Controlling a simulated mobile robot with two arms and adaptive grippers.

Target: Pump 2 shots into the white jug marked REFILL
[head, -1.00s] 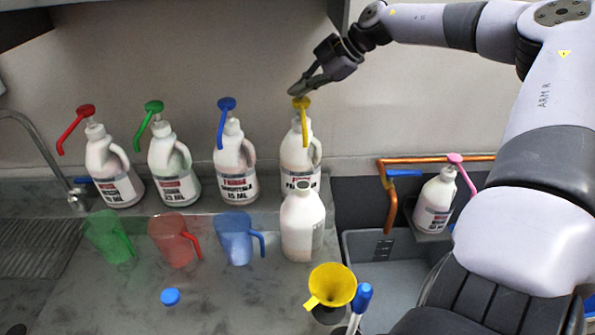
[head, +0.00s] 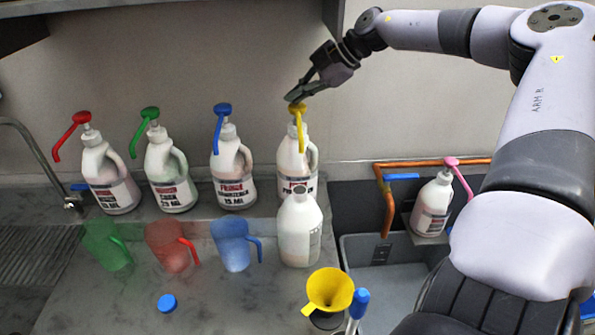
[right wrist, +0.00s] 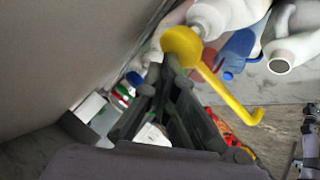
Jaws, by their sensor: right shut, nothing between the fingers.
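An open white jug (head: 300,232) stands on the counter, its mouth uncapped; no REFILL marking is readable from here. Behind it stands a white bottle (head: 297,165) with a yellow pump (head: 297,107). The yellow spout points forward and down, in line above the jug's mouth in the head view. My right gripper (head: 293,97) is shut and empty, its fingertips at the top of the yellow pump head; I cannot tell whether they touch. The right wrist view shows the fingertips (right wrist: 165,65) by the yellow pump head (right wrist: 182,45). My left gripper is out of view.
Left of it stand bottles with blue (head: 222,109), green (head: 150,113) and red (head: 81,118) pumps. Green, red and blue measuring jugs (head: 231,245), a blue cap (head: 167,303) and a yellow funnel (head: 329,290) are in front. A pink-pump bottle (head: 433,205) stands right, by a sink.

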